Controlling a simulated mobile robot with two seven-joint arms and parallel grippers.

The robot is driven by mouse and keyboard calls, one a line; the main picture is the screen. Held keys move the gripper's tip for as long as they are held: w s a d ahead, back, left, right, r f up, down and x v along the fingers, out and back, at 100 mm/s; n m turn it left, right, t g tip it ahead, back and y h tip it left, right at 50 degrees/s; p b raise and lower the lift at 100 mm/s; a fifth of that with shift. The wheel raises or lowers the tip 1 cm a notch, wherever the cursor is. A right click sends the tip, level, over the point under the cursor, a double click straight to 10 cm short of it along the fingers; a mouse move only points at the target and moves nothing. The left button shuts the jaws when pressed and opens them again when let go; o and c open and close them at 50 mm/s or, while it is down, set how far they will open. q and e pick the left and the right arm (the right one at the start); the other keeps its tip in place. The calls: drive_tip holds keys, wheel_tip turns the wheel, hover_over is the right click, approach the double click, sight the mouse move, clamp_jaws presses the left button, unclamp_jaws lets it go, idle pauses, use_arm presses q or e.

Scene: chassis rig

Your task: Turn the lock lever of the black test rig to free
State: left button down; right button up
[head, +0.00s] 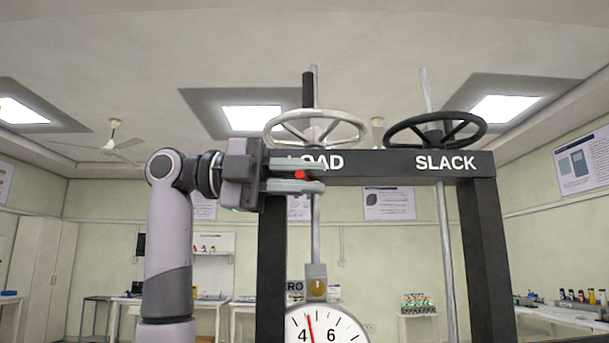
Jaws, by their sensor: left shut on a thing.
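The black test rig (400,168) stands in front of me, with a top beam marked LOAD and SLACK on two posts. My left gripper (312,175) reaches in from the left at the beam's left end, in front of the word LOAD. Its fingers are closed on a small red part (300,174), which looks like the end of the lock lever. The rest of the lever is hidden behind the gripper, so its setting cannot be read. My right gripper is not in view.
A silver handwheel (315,127) with an upright black grip sits above LOAD. A black handwheel (435,129) sits above SLACK. A white dial (325,326) with a red needle hangs below the beam. Benches stand along the far walls.

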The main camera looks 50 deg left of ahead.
use_arm(q)
drive_tip(key=shift+a, duration=0.1)
idle(0.4)
drive_tip(key=c, duration=1.2)
unclamp_jaws()
drive_tip(key=shift+v, duration=3.6)
